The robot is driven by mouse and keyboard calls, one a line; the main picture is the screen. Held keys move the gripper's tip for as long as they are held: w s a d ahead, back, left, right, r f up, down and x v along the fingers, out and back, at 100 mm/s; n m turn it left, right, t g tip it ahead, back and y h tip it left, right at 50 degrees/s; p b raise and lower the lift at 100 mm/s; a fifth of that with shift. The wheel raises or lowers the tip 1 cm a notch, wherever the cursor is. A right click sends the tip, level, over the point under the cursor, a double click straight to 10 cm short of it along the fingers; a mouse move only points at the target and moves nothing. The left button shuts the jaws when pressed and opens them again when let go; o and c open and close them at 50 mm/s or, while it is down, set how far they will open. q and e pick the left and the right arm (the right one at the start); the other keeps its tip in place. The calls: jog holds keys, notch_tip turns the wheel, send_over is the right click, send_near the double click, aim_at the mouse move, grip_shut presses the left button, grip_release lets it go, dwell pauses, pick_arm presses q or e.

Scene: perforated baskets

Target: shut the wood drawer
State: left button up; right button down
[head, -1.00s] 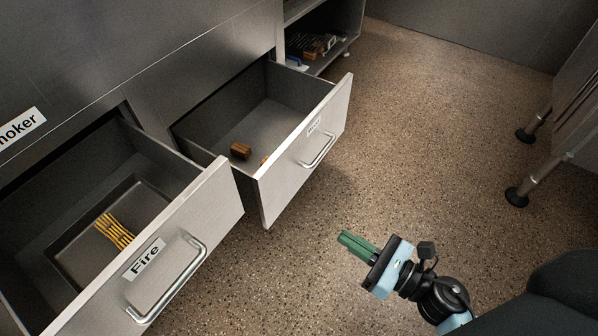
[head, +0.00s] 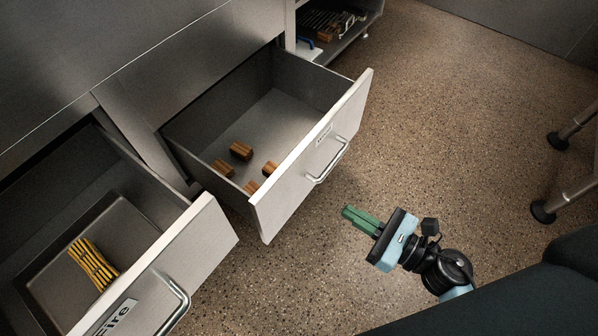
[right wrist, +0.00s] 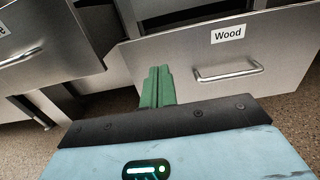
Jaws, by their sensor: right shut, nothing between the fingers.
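The wood drawer (head: 318,160) stands pulled out from the steel cabinet in the head view, with several wood blocks (head: 241,151) inside. Its front carries a bar handle (head: 328,163). In the right wrist view its front (right wrist: 176,63) reads "Wood" and its handle (right wrist: 228,73) is at the right. My right gripper (head: 347,214) has green fingers, is shut and empty, and is in front of the drawer, below and right of the handle in the head view. In the right wrist view its fingers (right wrist: 157,72) point at the drawer front, left of the handle. My left gripper is not in view.
The Fire drawer (head: 200,245) is also open, at the left, holding a tray with a yellow bundle (head: 93,263). An open shelf (head: 350,38) with tools is at the back. Metal table legs (head: 560,200) stand at the right. The speckled floor between is clear.

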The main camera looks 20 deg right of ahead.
aim_at(286, 173)
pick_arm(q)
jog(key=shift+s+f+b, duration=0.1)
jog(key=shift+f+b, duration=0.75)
pick_arm(e)
jog(key=x, duration=1.4)
